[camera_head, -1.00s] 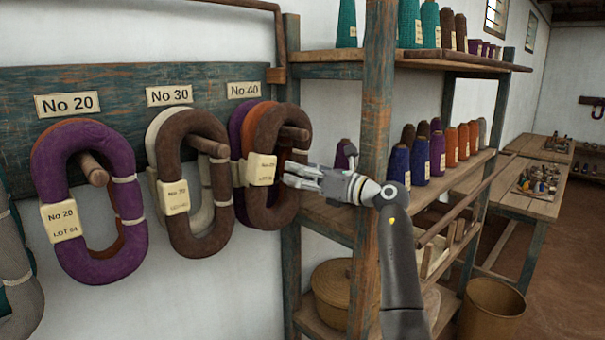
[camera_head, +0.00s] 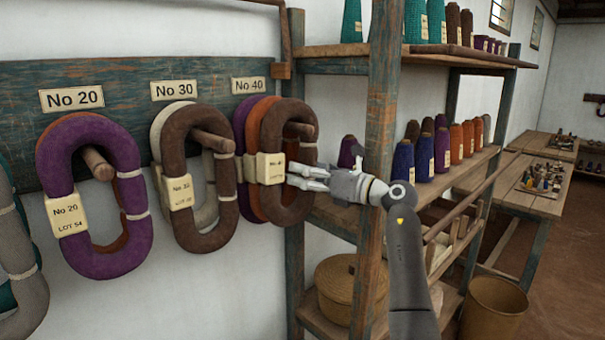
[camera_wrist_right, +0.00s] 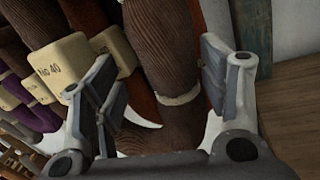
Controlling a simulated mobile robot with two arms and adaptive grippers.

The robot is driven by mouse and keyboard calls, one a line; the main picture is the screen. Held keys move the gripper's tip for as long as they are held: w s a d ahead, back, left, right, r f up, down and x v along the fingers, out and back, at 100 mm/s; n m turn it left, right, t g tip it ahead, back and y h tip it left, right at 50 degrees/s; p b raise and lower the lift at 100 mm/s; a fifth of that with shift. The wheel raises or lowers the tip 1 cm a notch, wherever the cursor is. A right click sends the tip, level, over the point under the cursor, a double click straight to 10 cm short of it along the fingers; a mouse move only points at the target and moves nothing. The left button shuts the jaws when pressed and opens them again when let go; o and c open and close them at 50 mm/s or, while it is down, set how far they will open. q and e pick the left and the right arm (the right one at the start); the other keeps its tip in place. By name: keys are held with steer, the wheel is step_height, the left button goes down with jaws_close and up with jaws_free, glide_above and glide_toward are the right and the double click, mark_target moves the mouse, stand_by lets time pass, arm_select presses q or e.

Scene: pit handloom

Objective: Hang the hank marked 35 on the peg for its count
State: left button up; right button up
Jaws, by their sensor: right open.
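My right gripper (camera_head: 294,177) is open at the front brown hank (camera_head: 304,205) under the No 40 plate (camera_head: 248,85). In the right wrist view its fingers (camera_wrist_right: 160,78) stand on either side of a brown tied strand (camera_wrist_right: 165,55). Whether they touch it I cannot tell. A cream tag reading No 40 (camera_wrist_right: 58,70) shows beside them. Another brown hank (camera_head: 176,150) hangs under the No 30 plate (camera_head: 178,89); its tag is hard to read. A purple hank (camera_head: 126,170), tagged No 20, hangs on the peg (camera_head: 98,165). I cannot read a 35 on any tag.
A wooden shelf post (camera_head: 379,110) stands close behind my right gripper. Yarn cones (camera_head: 402,160) stand on the shelf, and a lidded basket (camera_head: 345,285) sits lower down. Grey and green hanks (camera_head: 20,265) hang at the left edge. The wall below the hanks is clear.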

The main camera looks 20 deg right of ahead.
steer(key=v, duration=1)
steer(key=shift+s+d, duration=0.15)
steer(key=shift+s, duration=0.1)
